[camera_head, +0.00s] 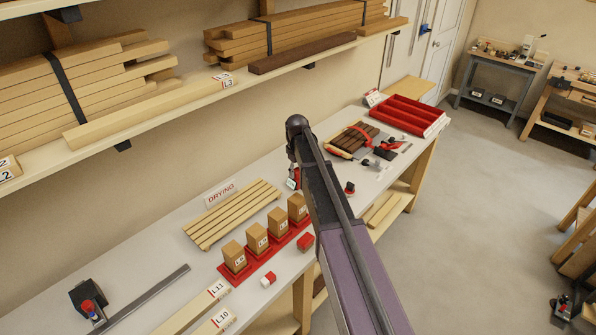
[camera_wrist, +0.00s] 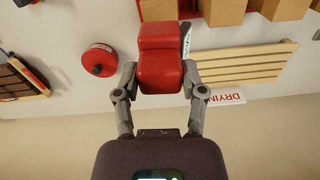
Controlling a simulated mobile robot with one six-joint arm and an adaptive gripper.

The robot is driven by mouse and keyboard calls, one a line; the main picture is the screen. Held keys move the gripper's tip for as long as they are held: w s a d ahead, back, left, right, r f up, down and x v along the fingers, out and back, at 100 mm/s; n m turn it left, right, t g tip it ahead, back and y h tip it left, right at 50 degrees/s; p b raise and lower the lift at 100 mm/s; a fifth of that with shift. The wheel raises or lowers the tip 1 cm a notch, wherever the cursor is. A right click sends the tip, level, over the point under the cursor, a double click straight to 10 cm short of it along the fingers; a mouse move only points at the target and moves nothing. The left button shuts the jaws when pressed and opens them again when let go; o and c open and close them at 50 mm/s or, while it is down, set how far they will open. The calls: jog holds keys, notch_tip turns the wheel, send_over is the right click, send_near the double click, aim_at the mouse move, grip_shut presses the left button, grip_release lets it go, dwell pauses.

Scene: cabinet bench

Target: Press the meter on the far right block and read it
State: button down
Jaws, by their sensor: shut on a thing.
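My gripper (camera_wrist: 160,76) is shut on the red meter (camera_wrist: 160,62), with one finger on each side of it. The meter's small pale screen (camera_wrist: 187,38) faces sideways and its reading is not legible. In the head view the meter (camera_head: 293,183) is partly hidden by my gripper (camera_head: 294,170), above the bench behind the blocks. The far right block (camera_head: 298,207) is a wooden block upright on a red base, partly hidden by my arm. In the wrist view this block (camera_wrist: 157,9) is at the top edge, apart from the meter.
Several labelled blocks, such as the leftmost (camera_head: 234,253), stand in a row. A slatted drying rack (camera_head: 232,213) and DRYING sign (camera_head: 220,193) lie behind them. A round red item (camera_wrist: 99,60) and a red box (camera_head: 305,242) are nearby. A loaded shelf (camera_head: 200,100) overhangs the bench.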

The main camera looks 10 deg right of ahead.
aim_at(297, 185)
jog(key=shift+f+b, duration=2.65)
jog(key=shift+f, duration=0.15)
jog(key=shift+f+b, duration=0.5)
jog(key=shift+s, duration=0.15)
dwell(0.9)
jog(key=shift+r, duration=0.1)
jog(key=shift+r+p, duration=3.4)
jog(key=shift+p, duration=0.15)
jog(key=shift+f, duration=0.1)
